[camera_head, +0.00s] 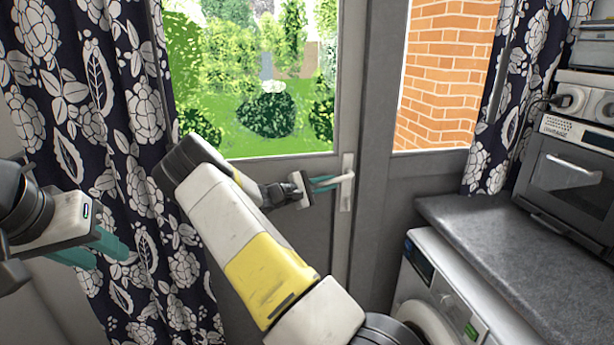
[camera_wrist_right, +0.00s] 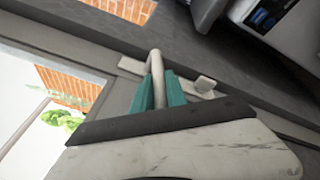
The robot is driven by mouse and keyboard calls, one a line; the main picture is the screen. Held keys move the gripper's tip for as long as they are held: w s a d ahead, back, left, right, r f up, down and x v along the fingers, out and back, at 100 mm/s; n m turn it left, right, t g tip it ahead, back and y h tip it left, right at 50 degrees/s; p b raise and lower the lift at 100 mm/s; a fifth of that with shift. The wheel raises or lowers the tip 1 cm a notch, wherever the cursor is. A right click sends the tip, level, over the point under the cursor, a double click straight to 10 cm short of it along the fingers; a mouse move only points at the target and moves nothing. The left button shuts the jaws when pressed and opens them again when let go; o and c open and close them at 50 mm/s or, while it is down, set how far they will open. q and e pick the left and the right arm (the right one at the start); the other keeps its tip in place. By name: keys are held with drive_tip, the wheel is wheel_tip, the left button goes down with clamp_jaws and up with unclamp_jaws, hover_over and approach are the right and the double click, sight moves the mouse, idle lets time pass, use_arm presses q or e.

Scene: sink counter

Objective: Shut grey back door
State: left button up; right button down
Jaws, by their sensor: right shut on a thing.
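The grey back door (camera_head: 300,225) has a large window and a white handle (camera_head: 341,179) on a plate near its right edge. The door stands close to the grey frame on its right; I cannot tell whether a gap is left. My right gripper (camera_head: 325,183) is shut on the handle, its teal fingers on either side of the lever. In the right wrist view the handle (camera_wrist_right: 156,62) rises between the fingers of the gripper (camera_wrist_right: 158,90). My left gripper (camera_head: 92,250) is open and empty at the left, in front of the curtain.
A dark floral curtain (camera_head: 80,110) hangs at the left, and another curtain (camera_head: 510,90) hangs at the right. A grey counter (camera_head: 500,235) with a microwave (camera_head: 570,175) and a washing machine (camera_head: 440,285) below it stand right of the door.

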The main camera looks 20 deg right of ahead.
drive_tip(key=shift+s+a, duration=0.25)
drive_tip(key=shift+s, duration=0.5)
drive_tip(key=c, duration=1.3)
unclamp_jaws()
drive_tip(key=shift+s, duration=0.15)
drive_tip(key=shift+c, duration=0.2)
drive_tip(key=shift+a, duration=0.1)
drive_tip(key=s+a, duration=0.1)
drive_tip(key=a, duration=0.6)
drive_tip(key=shift+a, duration=0.35)
drive_tip(key=shift+s+r, duration=0.1)
